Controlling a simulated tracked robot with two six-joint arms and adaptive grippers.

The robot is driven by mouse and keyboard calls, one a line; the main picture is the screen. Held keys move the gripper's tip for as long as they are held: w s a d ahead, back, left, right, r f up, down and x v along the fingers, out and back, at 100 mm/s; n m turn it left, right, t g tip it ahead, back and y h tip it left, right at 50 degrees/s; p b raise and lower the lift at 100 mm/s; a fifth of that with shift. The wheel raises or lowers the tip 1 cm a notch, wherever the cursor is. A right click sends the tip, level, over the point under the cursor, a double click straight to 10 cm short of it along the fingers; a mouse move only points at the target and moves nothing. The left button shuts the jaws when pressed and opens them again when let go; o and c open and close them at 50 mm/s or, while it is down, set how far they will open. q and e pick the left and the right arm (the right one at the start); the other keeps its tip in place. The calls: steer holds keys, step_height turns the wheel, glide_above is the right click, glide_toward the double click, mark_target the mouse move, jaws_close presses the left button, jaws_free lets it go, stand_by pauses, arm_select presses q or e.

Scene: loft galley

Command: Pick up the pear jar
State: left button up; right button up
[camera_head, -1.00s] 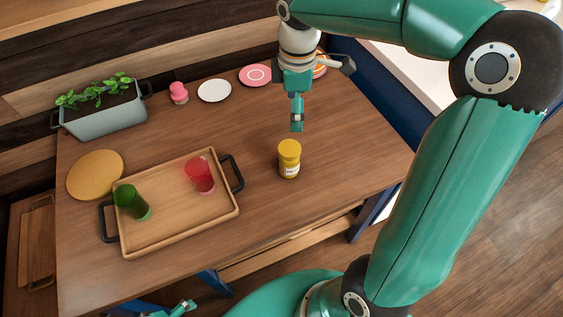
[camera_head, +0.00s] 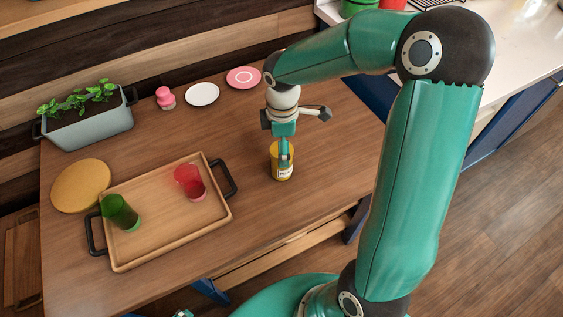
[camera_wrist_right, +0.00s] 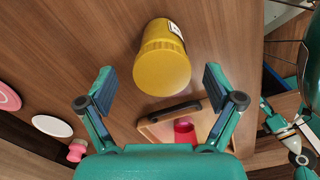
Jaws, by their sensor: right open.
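The pear jar (camera_head: 281,170) is a yellow jar with a yellow lid and a white label. It stands upright on the wooden table, right of the tray. My right gripper (camera_head: 286,158) is above it and partly covers it in the head view. In the right wrist view the jar (camera_wrist_right: 164,62) lies ahead of my right gripper (camera_wrist_right: 158,95), between the lines of its spread fingers, and neither finger touches it. The right gripper is open and empty. The label's print is too small to read. My left gripper's fingers do not show clearly; only a small bit of teal shows at the bottom edge.
A wooden tray (camera_head: 160,235) with black handles holds a green glass (camera_head: 120,212) and a red glass (camera_head: 189,181). A planter (camera_head: 92,128), a pink shaker (camera_head: 165,98), a white plate (camera_head: 202,94), a pink plate (camera_head: 243,77) and a round board (camera_head: 81,186) stand around the table's far side.

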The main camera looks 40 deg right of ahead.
steer(key=shift+a+f, duration=0.1)
steer(key=shift+f, duration=2.3)
steer(key=c, duration=1.5)
steer(key=shift+r, duration=0.15)
steer(key=shift+c, duration=0.2)
